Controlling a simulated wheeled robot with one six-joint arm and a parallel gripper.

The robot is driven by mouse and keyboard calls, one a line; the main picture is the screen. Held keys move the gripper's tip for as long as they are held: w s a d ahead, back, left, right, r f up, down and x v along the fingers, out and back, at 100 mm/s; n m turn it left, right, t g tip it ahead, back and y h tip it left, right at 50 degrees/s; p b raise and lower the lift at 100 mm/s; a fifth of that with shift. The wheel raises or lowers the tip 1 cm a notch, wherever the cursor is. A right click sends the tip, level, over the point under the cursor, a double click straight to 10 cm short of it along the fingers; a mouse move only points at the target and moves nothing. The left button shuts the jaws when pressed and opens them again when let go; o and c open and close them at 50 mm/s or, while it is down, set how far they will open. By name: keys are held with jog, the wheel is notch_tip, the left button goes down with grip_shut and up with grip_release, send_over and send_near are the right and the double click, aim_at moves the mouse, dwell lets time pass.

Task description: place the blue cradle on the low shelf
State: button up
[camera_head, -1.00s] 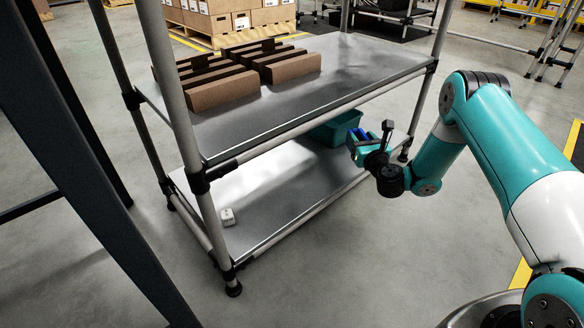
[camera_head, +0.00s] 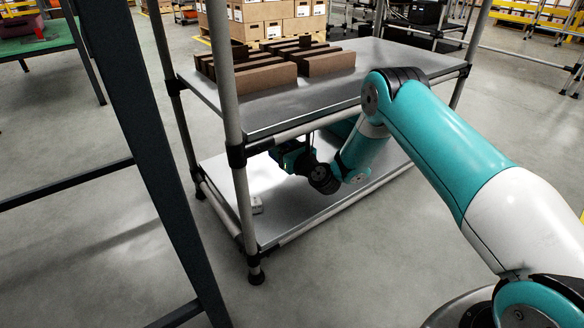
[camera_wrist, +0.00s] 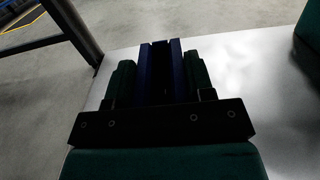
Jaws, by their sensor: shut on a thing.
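The blue cradle (camera_wrist: 177,70) is dark in the wrist view and stands between the two fingers of my gripper (camera_wrist: 160,78). My gripper is shut on it. In the head view my gripper (camera_head: 291,155) is in the gap between the upper and low shelves, and the cradle is hard to make out there. The low shelf (camera_head: 292,205) is a bare grey metal board beneath it. In the wrist view the shelf surface (camera_wrist: 255,75) shows to the right of the cradle, with floor beyond its edge. I cannot tell whether the cradle touches the shelf.
A teal bin (camera_head: 345,127) is partly hidden behind my arm. The upper shelf (camera_head: 255,115) holds brown cartons (camera_head: 265,77) and covers the gap. A rack post (camera_head: 238,160) stands left of my gripper.

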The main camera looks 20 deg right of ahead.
notch_tip(320, 180, down, 7)
jog(key=b, duration=0.4)
jog(key=shift+b, duration=0.3)
jog(key=shift+r, duration=0.2)
jog(key=shift+f, duration=0.1)
jog(key=o, duration=1)
jog(key=shift+f, duration=0.1)
jog(key=shift+o, duration=0.2)
